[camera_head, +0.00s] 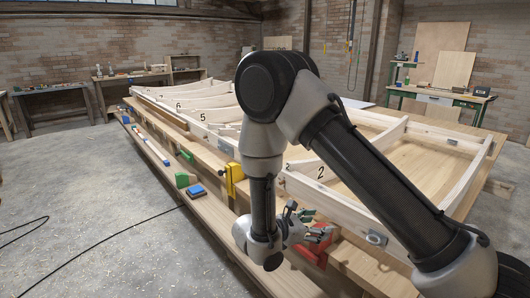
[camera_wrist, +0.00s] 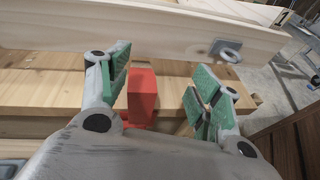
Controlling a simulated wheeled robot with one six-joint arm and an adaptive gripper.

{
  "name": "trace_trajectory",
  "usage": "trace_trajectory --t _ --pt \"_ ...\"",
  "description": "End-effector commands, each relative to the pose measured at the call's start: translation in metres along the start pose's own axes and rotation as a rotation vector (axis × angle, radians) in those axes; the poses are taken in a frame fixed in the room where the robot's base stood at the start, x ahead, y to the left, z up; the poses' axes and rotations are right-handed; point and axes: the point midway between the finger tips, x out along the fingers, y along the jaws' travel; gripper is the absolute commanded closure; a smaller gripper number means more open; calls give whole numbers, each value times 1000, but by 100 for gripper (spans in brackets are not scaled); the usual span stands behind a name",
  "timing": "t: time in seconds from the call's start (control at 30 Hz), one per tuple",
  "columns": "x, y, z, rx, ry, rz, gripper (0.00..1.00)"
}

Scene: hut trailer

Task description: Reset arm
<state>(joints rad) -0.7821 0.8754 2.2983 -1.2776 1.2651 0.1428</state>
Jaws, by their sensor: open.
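My gripper (camera_head: 305,222) is open, low beside the near side of the long wooden frame in the head view. In the wrist view its two green-padded fingers (camera_wrist: 162,72) stand apart. A red object (camera_wrist: 142,96) shows between them, closer to the left finger, with a gap to the right finger. I cannot tell whether the left finger touches it. The red object also shows in the head view (camera_head: 316,246), partly hidden by my gripper. My arm is bent, with its elbow high over the frame.
The wooden frame (camera_head: 345,212) with numbered ribs lies on a long bench. A yellow tool (camera_head: 234,179), a blue block (camera_head: 196,191) and a green block (camera_head: 183,180) sit along its near side. Workbenches line the walls. The floor at left is open, with a black cable (camera_head: 105,240).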

Motion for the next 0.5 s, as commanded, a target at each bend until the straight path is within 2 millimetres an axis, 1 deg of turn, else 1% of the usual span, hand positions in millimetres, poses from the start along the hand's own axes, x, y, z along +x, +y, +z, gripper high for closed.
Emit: trace_trajectory --t 0.03,0.07,0.1,0.17,0.2,0.27,0.3,0.37,0.4,0.5 --pt "6 -2 29 78 22 -64 36" --pt "11 -7 46 126 37 -108 36" --pt "17 -14 69 195 58 -169 36" --pt "24 -28 101 297 93 -261 36" --pt "28 -39 121 364 118 -320 36" --pt "34 -56 148 469 157 -406 36" --pt "36 -68 165 540 185 -462 36" --pt "38 -88 187 645 229 -540 36" --pt "38 -101 201 717 261 -591 36" --pt "35 -134 230 898 343 -708 36"
